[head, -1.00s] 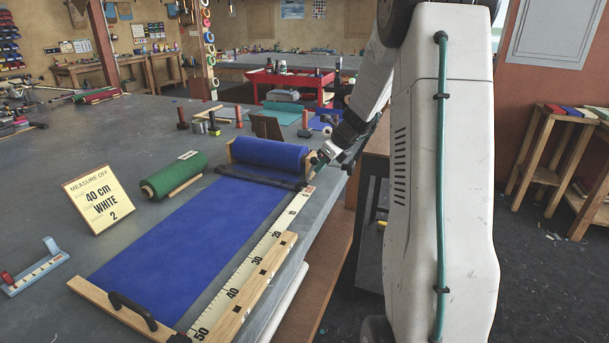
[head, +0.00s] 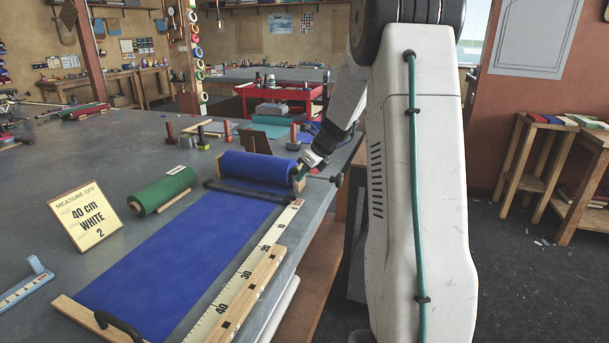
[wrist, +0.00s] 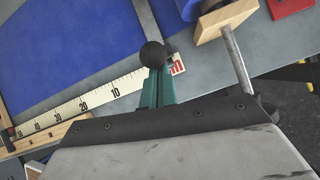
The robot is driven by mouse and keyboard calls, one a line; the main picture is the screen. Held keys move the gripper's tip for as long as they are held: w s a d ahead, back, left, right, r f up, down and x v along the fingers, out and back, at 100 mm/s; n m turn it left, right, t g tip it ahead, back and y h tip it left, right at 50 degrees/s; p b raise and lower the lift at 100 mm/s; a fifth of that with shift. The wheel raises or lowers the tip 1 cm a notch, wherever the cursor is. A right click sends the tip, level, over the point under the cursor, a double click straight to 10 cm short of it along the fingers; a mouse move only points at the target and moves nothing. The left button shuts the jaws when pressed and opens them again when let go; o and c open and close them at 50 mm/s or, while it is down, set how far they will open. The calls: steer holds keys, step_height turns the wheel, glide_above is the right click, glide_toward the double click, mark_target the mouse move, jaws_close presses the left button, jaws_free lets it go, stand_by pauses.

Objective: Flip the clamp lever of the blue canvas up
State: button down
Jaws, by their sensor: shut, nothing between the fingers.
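The blue canvas (head: 185,240) runs off its roll (head: 256,167) and lies flat on the grey table. A dark clamp bar (head: 243,191) crosses it just in front of the roll. In the wrist view a black ball knob (wrist: 153,55), likely the clamp lever's, overlaps the teal fingertips of my gripper (wrist: 158,82). The fingers are shut with nothing between them; whether they touch the knob is unclear. In the head view my gripper (head: 303,170) is at the roll's right end. The lever's arm and its angle are hard to make out.
A metal rod (wrist: 235,62) sticks out from the roll's wooden end block (wrist: 226,20), close beside my gripper. A measuring strip (head: 240,275) runs along the canvas's right edge. A green roll (head: 164,190) and a sign (head: 83,215) stand left.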

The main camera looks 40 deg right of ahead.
steer(key=shift+w+a+r, duration=0.1)
steer(key=shift+w+r, duration=0.3)
steer(key=shift+r, duration=0.05)
step_height(320, 180, up, 9)
steer(key=s, duration=0.2)
steer(key=shift+s+d, duration=0.4)
